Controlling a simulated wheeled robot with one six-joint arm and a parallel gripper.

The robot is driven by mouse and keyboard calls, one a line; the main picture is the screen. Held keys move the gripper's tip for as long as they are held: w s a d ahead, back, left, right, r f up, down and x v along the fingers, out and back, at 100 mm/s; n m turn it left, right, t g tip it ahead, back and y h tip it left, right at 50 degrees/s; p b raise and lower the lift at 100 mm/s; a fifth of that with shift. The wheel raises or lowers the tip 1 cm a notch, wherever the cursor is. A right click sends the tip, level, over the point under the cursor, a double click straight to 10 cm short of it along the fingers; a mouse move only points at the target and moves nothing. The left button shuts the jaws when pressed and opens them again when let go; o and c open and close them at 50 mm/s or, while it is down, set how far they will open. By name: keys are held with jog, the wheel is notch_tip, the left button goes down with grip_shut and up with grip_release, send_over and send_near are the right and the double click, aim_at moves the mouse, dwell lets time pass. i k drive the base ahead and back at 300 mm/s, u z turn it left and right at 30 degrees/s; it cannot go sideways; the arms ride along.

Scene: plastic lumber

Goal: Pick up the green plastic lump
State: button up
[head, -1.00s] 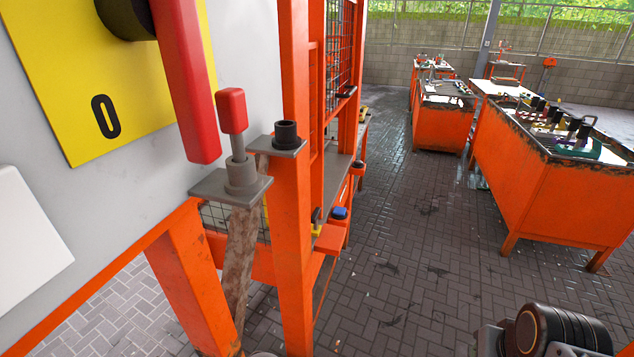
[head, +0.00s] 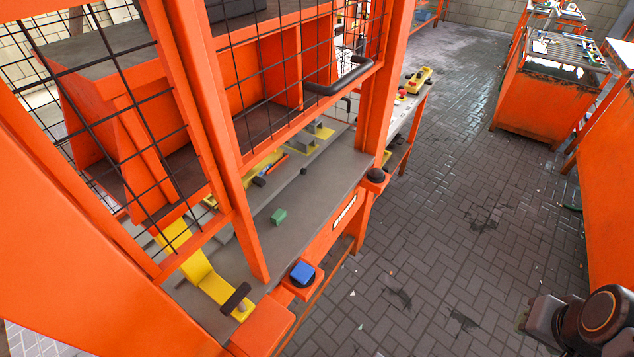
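A small green plastic lump (head: 278,216) lies on the grey worktop (head: 318,205) of the orange machine, in the head view left of centre. It sits inside the orange frame, just right of an upright post and below the raised mesh guard. Part of my arm shows at the bottom right corner, well away from the lump. My gripper is not in the picture.
The mesh guard with a black handle (head: 342,78) hangs over the worktop. A yellow lever (head: 205,278) and a blue button (head: 302,273) stand near the front. Orange bins (head: 540,95) stand at the right. The paved floor between (head: 440,230) is mostly clear.

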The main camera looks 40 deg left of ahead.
aim_at(279, 216)
jog(key=i, duration=2.05)
jog(key=u, duration=4.2)
jog(key=i, duration=0.5)
jog(key=z, duration=0.05)
